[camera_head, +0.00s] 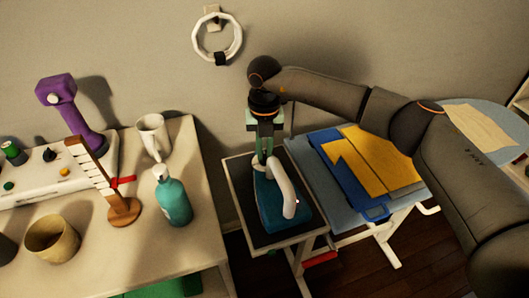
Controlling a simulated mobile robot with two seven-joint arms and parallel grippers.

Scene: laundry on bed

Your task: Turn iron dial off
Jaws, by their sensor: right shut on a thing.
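The iron (286,194) has a teal body and a white handle, with a small red spot near the handle's near end. It rests on a small dark-topped stand (240,184). My right gripper (265,157) reaches down from above to the far end of the iron and is shut on a part of it there. The dial cannot be made out; the fingers cover that end. My left gripper is out of view.
Right of the stand is an ironing board (305,158) with a folded blue and yellow cloth (368,158). On the left, a table (190,150) holds a teal bottle (172,200), white mug (152,134), woven pot (54,238) and purple-armed machine (62,100). A wall ring (239,42) hangs behind.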

